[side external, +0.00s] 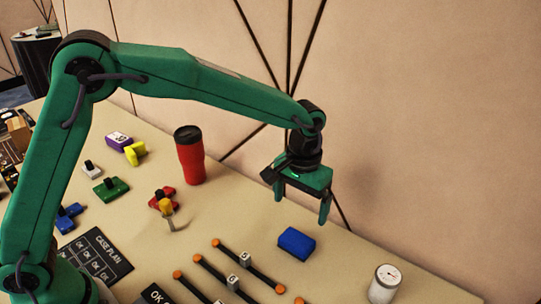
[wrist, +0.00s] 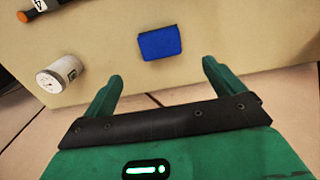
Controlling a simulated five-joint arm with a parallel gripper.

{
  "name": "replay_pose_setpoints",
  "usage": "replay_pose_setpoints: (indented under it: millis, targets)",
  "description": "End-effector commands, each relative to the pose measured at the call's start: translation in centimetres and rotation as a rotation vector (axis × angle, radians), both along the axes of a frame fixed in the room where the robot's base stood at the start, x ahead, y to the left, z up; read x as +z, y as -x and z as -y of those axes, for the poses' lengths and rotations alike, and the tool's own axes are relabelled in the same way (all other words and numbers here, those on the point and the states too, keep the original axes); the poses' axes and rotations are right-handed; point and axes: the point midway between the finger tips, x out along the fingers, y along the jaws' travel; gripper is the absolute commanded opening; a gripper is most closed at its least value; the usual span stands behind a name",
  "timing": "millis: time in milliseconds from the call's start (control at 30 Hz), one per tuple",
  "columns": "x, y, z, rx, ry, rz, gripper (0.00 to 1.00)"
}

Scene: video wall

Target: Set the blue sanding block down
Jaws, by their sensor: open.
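The blue sanding block (side external: 297,243) lies flat on the beige table, near the table's back edge. My gripper (side external: 301,205) is above the table, up and slightly to the right of the block in the side view's picture. Its fingers are apart with nothing between them. In the wrist view the block (wrist: 159,43) lies beyond the fingertips, clear of both fingers of my gripper (wrist: 162,70). The block stands alone and nothing covers it.
A white round container with a dial-like top (side external: 384,283) stands right of the block. Orange-ended dark rods (side external: 247,263) lie to its left. A red tumbler (side external: 190,155) stands farther left. The table surface (side external: 250,215) around the block is bare.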

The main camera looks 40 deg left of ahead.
Motion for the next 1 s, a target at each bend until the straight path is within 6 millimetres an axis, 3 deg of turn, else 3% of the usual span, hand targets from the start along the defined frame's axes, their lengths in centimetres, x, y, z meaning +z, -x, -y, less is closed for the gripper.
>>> replay_pose_setpoints:
  millis: [367, 533, 767, 1000]
  targets:
    - [0.1, 0.0, -0.2, 0.001, 0.001, 0.002, 0.94]
    - [1.4, 0.4, -1.2, 0.002, 0.009, 0.019, 0.94]
    - [5.0, 1.8, -4.7, 0.004, 0.03, 0.072, 0.94]
    - [8.9, 4.7, -9.2, 0.004, 0.049, 0.146, 0.94]
